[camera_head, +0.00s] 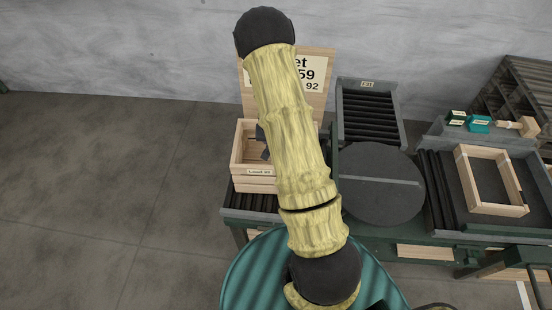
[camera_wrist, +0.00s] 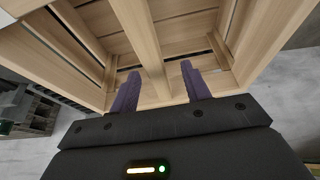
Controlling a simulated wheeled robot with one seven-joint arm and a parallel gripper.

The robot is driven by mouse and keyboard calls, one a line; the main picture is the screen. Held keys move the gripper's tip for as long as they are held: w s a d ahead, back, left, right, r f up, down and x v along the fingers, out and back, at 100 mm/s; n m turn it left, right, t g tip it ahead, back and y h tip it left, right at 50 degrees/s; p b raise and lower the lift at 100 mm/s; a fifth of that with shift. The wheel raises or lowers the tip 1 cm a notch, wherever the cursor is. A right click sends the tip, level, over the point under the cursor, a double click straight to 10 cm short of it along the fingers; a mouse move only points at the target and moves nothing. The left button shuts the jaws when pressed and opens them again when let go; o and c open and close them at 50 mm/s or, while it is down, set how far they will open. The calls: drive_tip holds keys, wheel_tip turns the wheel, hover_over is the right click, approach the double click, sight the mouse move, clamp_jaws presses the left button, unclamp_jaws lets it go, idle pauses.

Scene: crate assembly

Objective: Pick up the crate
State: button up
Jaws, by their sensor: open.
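The pale wooden crate (camera_head: 253,185) stands on dark rollers left of centre in the head view, with a small label on its front. My yellow arm hides its right part. In the wrist view the crate's slats (camera_wrist: 262,35) fill most of the upper picture. My gripper (camera_wrist: 160,70) is open, with two purple fingers spread apart and pointing at the crate. A wooden slat shows between the fingers. I cannot tell whether the fingers touch the wood. In the head view a small dark part shows at the crate, mostly hidden by my arm.
A wooden sign board (camera_head: 318,78) stands behind the crate. A roller track (camera_head: 369,117) and a round dark turntable (camera_head: 376,190) lie to the right. A wooden frame (camera_head: 492,209) rests farther right, with small boxes (camera_head: 479,124) behind it. The floor at left is clear.

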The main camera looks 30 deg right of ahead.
drive_tip(key=shift+d+f+p, duration=0.2)
drive_tip(key=shift+f+p, duration=0.4)
drive_tip(key=shift+f, duration=0.15)
drive_tip(key=shift+p+x, duration=0.6)
drive_tip(key=shift+x, duration=1.25)
drive_tip(key=shift+s, duration=0.2)
drive_tip(key=shift+f+b, duration=0.3)
drive_tip(key=shift+b, duration=0.05)
clamp_jaws()
drive_tip(key=shift+w, duration=0.1)
